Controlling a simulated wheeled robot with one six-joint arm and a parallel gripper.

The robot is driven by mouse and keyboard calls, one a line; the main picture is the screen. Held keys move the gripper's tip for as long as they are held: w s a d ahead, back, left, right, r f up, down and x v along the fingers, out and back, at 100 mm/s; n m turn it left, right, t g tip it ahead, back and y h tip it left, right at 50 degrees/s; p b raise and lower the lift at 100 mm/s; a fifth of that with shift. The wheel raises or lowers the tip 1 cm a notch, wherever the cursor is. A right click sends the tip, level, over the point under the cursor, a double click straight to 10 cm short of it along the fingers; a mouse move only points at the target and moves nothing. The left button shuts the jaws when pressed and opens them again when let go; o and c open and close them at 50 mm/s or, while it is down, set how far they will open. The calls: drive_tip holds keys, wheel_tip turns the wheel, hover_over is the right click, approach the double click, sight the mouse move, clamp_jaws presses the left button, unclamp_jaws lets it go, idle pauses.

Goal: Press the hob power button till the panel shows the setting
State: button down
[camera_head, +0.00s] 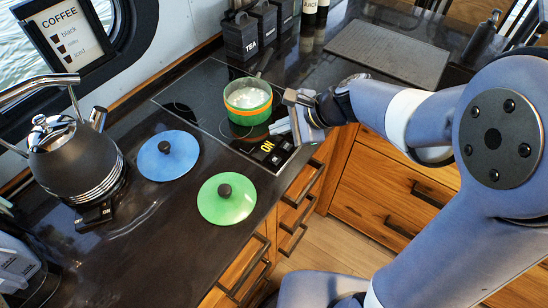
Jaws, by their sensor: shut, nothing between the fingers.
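The black glass hob (205,85) is set into the dark counter. Its control panel (277,158) is at the near right edge and shows "ON" in yellow letters, with small pale button marks beside them. My gripper (284,126) is shut and empty, at the panel's far end, just right of the pot. Its fingertips are low by the hob edge. I cannot tell whether they touch a button, and the power button itself is not clearly seen.
A green pot (248,116) with an orange band and pale contents stands on the hob. A blue lid (168,156), a green lid (227,199) and a black kettle (75,165) are to the left. Dark canisters (241,38) stand behind. Wooden drawers (385,185) are below the counter.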

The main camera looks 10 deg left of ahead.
sight(279, 161)
drive_tip(key=shift+f+b, duration=3.75)
drive_tip(key=shift+f, duration=0.65)
drive_tip(key=shift+f+b, duration=0.4)
drive_tip(key=shift+f+b, duration=0.35)
drive_tip(key=shift+f, duration=0.05)
drive_tip(key=shift+r, duration=0.15)
drive_tip(key=shift+r+p, duration=0.7)
drive_tip(key=shift+r, duration=0.1)
drive_tip(key=shift+r+p, duration=2.1)
drive_tip(key=shift+r, duration=0.3)
drive_tip(key=shift+r, duration=0.1)
